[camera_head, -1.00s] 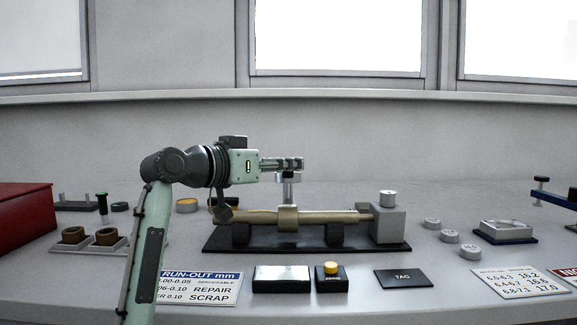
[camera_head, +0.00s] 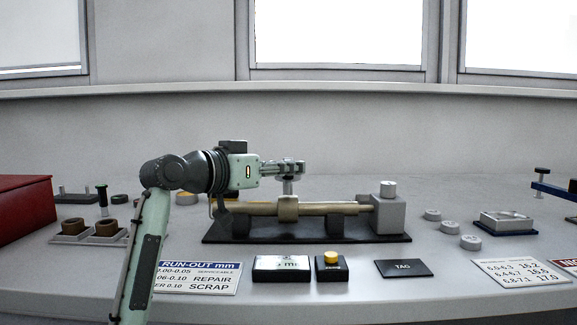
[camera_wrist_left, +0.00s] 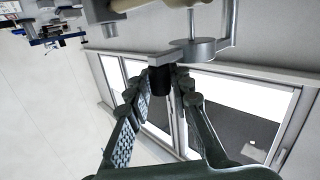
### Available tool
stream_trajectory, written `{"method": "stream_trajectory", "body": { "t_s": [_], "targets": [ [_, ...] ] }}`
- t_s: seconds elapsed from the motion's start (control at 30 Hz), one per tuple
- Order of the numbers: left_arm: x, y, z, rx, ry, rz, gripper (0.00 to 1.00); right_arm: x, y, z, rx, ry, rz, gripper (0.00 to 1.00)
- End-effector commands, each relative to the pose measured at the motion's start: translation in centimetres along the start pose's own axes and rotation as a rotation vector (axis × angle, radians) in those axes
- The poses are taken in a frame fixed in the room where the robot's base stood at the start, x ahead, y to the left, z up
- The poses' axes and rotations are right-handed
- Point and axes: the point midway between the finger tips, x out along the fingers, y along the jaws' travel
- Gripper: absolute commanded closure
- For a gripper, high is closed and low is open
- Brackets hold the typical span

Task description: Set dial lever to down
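The dial lever (camera_wrist_left: 160,77) shows in the left wrist view as a dark cylindrical handle on a short grey bar beside a round grey disc (camera_wrist_left: 192,49). My left gripper (camera_wrist_left: 163,75) has its fingertips on either side of the handle and appears shut on it. In the head view my left gripper (camera_head: 290,168) is above the brass-coloured shaft (camera_head: 335,209), at the dial post (camera_head: 288,188). The fingers hide most of the lever there. The readout box (camera_head: 281,269) in front shows dark characters. My right gripper is not in view.
The shaft rests on a black base (camera_head: 270,238) with a grey block (camera_head: 389,214) at its right end. A yellow-button box (camera_head: 331,268), a TAG plate (camera_head: 404,268) and printed cards (camera_head: 205,279) lie in front. A red case (camera_head: 22,210) stands at the left.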

Motion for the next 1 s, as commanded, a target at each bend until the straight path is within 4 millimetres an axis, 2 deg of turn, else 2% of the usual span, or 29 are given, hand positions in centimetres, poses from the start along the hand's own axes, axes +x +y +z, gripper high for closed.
{"method": "stream_trajectory", "body": {
  "t_s": [0.03,0.13,0.53,0.67,1.0],
  "targets": [
    [0.1,0.1,0.3,-0.001,-0.006,0.003,0.73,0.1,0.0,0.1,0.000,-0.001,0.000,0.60],
    [0.1,0.0,0.2,0.000,-0.003,0.001,0.61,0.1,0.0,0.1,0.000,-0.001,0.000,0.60],
    [-0.6,-0.1,-0.1,0.003,0.003,-0.004,0.61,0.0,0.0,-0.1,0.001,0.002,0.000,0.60],
    [-2.5,-0.1,-0.1,0.004,0.004,-0.005,0.61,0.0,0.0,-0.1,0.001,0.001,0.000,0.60],
    [-9.6,-0.1,0.1,0.003,0.000,-0.004,0.61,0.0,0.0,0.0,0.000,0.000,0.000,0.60]
  ]
}}
